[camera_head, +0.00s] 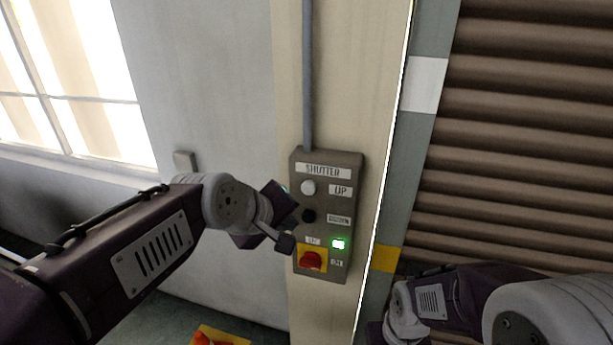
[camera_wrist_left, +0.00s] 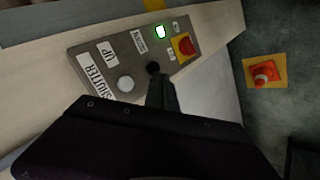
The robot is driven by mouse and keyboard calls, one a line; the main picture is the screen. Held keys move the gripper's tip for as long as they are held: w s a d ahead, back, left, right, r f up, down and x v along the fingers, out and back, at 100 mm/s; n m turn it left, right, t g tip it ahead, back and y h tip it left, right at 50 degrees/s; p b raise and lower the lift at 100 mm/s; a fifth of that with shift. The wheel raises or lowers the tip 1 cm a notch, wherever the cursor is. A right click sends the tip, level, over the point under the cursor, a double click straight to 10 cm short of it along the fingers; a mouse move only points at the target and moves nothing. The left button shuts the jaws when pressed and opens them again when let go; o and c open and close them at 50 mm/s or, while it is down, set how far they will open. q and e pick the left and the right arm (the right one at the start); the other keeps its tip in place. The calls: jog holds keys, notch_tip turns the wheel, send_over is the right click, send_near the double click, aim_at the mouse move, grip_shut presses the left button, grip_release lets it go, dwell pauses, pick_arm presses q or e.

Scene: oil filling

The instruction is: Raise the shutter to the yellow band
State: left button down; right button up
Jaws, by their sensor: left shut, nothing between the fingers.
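The shutter (camera_head: 530,130), with brown horizontal slats, fills the right of the head view; my right arm covers its lower part, and its bottom edge cannot be made out. The yellow band (camera_head: 385,259) is on the rail beside it. The grey control box (camera_head: 326,166) has a white UP button (camera_head: 308,187) above a black DOWN button (camera_head: 308,215). My left gripper (camera_head: 292,206) is shut and empty, just left of these buttons. In the left wrist view its tip (camera_wrist_left: 160,82) is close to the black button (camera_wrist_left: 153,68); contact cannot be told. My right gripper's fingers cannot be made out.
A green lamp (camera_head: 338,244) glows on the box above a red switch on yellow (camera_head: 312,261). A white band (camera_head: 425,85) is higher on the rail. An orange cone (camera_wrist_left: 264,74) stands on a yellow floor patch. A window (camera_head: 70,90) is at left.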

aim_at(309, 188)
pick_arm(q)
jog(key=w+d+p, duration=0.2)
jog(key=w+p, duration=0.1)
jog(key=w, duration=0.5)
jog(key=shift+w+d, duration=0.2)
jog(key=shift+d, duration=0.2)
dwell(0.4)
dwell(1.6)
jog(key=shift+w+d+p, duration=0.15)
jog(key=shift+w+p, duration=0.25)
